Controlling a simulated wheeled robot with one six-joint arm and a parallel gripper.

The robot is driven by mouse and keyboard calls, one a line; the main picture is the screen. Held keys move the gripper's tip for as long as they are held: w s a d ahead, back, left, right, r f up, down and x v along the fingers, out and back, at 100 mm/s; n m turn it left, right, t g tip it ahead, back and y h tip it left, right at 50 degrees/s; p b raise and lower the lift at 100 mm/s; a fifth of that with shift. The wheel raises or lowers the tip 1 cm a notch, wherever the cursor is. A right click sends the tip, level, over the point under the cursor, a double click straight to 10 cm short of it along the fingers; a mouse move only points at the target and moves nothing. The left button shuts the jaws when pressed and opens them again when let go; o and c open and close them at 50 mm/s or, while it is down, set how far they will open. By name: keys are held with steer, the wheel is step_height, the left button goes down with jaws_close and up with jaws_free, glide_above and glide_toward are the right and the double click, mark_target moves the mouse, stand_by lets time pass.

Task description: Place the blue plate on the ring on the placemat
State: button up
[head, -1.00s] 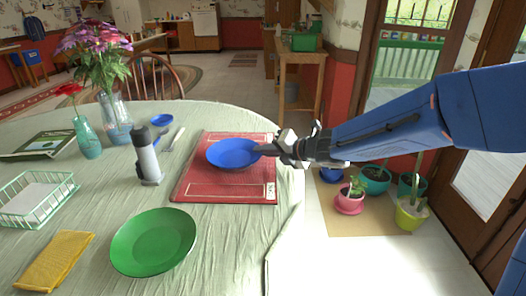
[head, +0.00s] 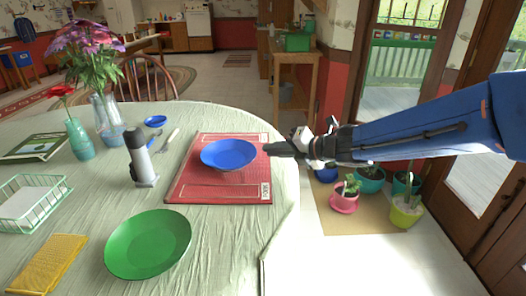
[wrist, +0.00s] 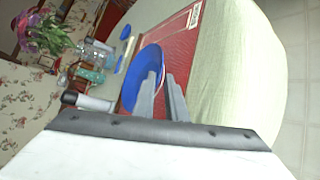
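The blue plate (head: 229,153) rests on the red placemat (head: 190,190), a little above its centre in the head view. The ring is hidden or cannot be made out beneath it.
A green plate (head: 148,244) lies at the table's front. A wire basket (head: 32,202), yellow cloth (head: 48,262) and flower vase (head: 108,120) stand further left.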

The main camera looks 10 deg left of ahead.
steer(key=shift+v, duration=2.5)
steer(key=w+d+r+m+t+h, duration=0.2)
steer(key=d+m+t, duration=0.15)
steer(key=d, duration=0.25)
steer(key=w+d+r+m+t+h, duration=0.1)
steer(key=w+d+r+m+t, duration=0.1)
steer(key=d+m, duration=0.3)
steer(key=s+d+m+t+h, duration=0.1)
steer(key=s+d+m+h, duration=0.2)
steer(key=d+m+h, duration=0.95)
steer(key=s+d+f+m+g+y, duration=0.1)
steer(key=s+d+m, duration=0.15)
steer(key=d, duration=0.35)
steer(key=s+d+f+m+y, duration=0.1)
steer(key=s+d+m+y, duration=0.1)
steer(key=s+d, duration=0.3)
steer(key=s+d+f+m+g, duration=0.1)
steer(key=s+f+m+g, duration=0.2)
steer(key=s, duration=0.7)
steer(key=s+d+f+m+g, duration=0.1)
steer(key=s+f+m+g, duration=0.2)
steer(key=s+f+m, duration=0.3)
steer(key=s+m, duration=0.2)
steer(key=s, duration=0.2)
steer(key=shift+s+d+f, duration=0.3)
steer(key=shift+d, duration=0.1)
steer(key=shift+g+y, duration=0.25)
